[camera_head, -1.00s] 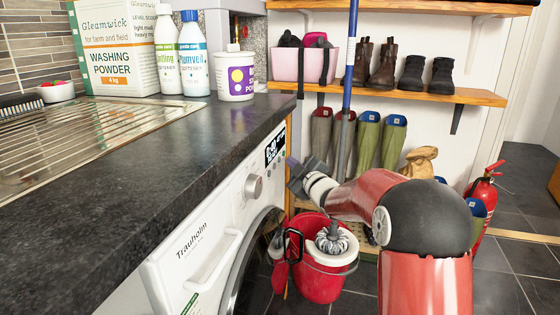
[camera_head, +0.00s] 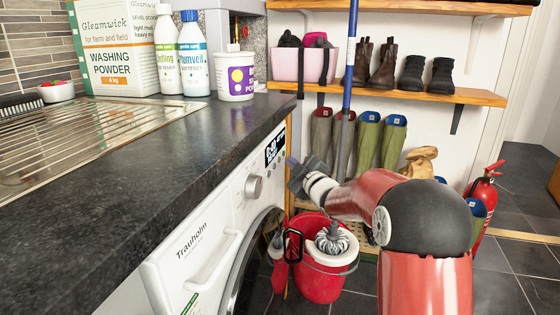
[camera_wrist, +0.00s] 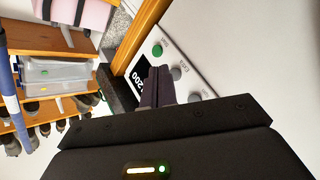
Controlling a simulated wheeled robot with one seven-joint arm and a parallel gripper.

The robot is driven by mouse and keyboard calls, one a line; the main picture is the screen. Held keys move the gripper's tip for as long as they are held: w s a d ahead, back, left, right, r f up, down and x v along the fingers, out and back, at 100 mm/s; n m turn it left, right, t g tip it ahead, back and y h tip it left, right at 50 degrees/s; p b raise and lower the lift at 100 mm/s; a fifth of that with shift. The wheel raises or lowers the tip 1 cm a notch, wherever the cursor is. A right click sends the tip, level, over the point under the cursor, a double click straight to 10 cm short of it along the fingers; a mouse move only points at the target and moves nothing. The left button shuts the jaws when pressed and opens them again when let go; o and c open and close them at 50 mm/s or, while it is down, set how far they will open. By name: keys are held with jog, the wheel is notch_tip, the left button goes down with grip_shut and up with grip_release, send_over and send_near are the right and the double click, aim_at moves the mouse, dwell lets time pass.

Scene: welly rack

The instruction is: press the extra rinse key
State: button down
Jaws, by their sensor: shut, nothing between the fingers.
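The white washing machine (camera_head: 205,245) stands under the dark worktop, with a dial (camera_head: 254,187) and a lit display (camera_head: 274,149) on its front panel. In the wrist view the panel shows a green round key (camera_wrist: 157,50), a grey key (camera_wrist: 178,73) and another grey key (camera_wrist: 195,97) in a row beside the display (camera_wrist: 139,74). Their small labels are too blurred to tell which is extra rinse. My gripper (camera_head: 291,164) is shut and empty, its tips close to the panel. In the wrist view its fingers (camera_wrist: 160,72) overlap the display's edge near the grey keys; contact cannot be told.
The worktop (camera_head: 150,150) overhangs the machine beside my gripper. A red mop bucket (camera_head: 320,285) stands on the floor below my arm. A blue mop handle (camera_head: 348,70) rises behind it. Shelves with boots (camera_head: 382,68) and a fire extinguisher (camera_head: 484,195) are farther back.

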jog(key=shift+a+f, duration=0.1)
jog(key=shift+a, duration=0.05)
jog(key=shift+w+a+b, duration=0.15)
jog(key=shift+a+b, duration=0.1)
jog(key=shift+b, duration=0.2)
jog(key=shift+w+a+b, duration=0.15)
jog(key=shift+a+b, duration=0.15)
jog(key=shift+a, duration=0.05)
dwell(0.4)
dwell(0.3)
jog(key=shift+s+d, duration=0.3)
jog(key=shift+d, duration=0.4)
jog(key=shift+d, duration=0.1)
jog(key=d, duration=0.1)
jog(key=s+d, duration=0.1)
jog(key=d, duration=0.2)
jog(key=shift+s+d, duration=0.3)
jog(key=shift+s, duration=0.05)
